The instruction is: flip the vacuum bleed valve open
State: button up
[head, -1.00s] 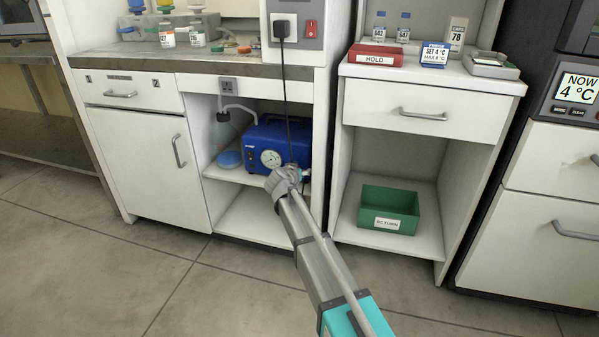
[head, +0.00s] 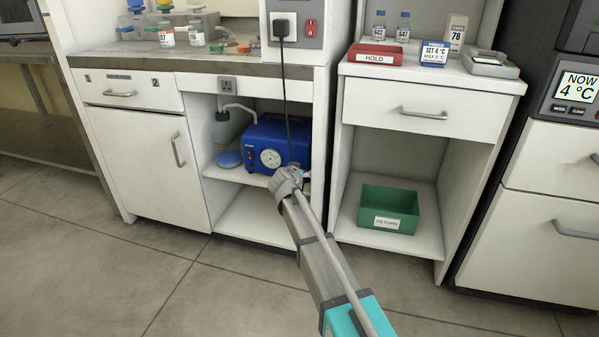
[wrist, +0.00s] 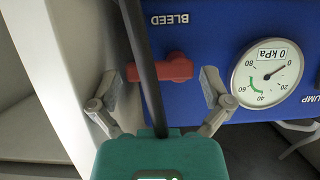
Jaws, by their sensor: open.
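The blue vacuum pump (head: 280,143) stands on the cabinet's upper shelf in the head view; its body also fills much of the wrist view (wrist: 215,25). In the wrist view, the picture is upside down. A red bleed valve lever (wrist: 178,68) lies crosswise near the BLEED label. My gripper (wrist: 159,88) is open, its two fingers on either side of the lever, with no clear contact visible. A dark cable (wrist: 140,50) runs between the fingers and crosses in front of the lever. In the head view my gripper is mostly hidden behind my wrist.
The pump's round gauge (wrist: 272,73) reads near 0 kPa, close to one finger. The pale cabinet side wall (wrist: 60,60) is close to the other finger. A bottle (head: 229,130) and blue disc (head: 229,159) stand left of the pump. A green bin (head: 375,198) sits to the right.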

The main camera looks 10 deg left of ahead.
jog(key=shift+r, duration=0.1)
jog(key=shift+a+n, duration=0.1)
jog(key=shift+n, duration=0.3)
jog(key=shift+s+r+h, duration=0.1)
jog(key=shift+r+h, duration=0.05)
jog(key=shift+h, duration=0.15)
jog(key=p+v, duration=0.6)
jog(key=v, duration=0.8)
jog(key=s+d+r+g+h+p, duration=0.1)
jog(key=d+r+g+p, duration=0.1)
jog(key=d+r+p, duration=0.2)
jog(key=s+d+r+g+p, duration=0.1)
jog(key=d+r+p, duration=0.3)
jog(key=d+p, duration=0.5)
jog(key=s+d+r+m+g+h+p, duration=0.1)
jog(key=d+r+g+p, duration=0.2)
jog(key=d+r+p, duration=0.2)
jog(key=d+p, duration=0.1)
jog(key=d, duration=0.2)
jog(key=shift+s+d+h, duration=0.2)
jog(key=shift+d+h, duration=0.1)
jog(key=shift+d, duration=0.1)
jog(key=shift+d, duration=0.1)
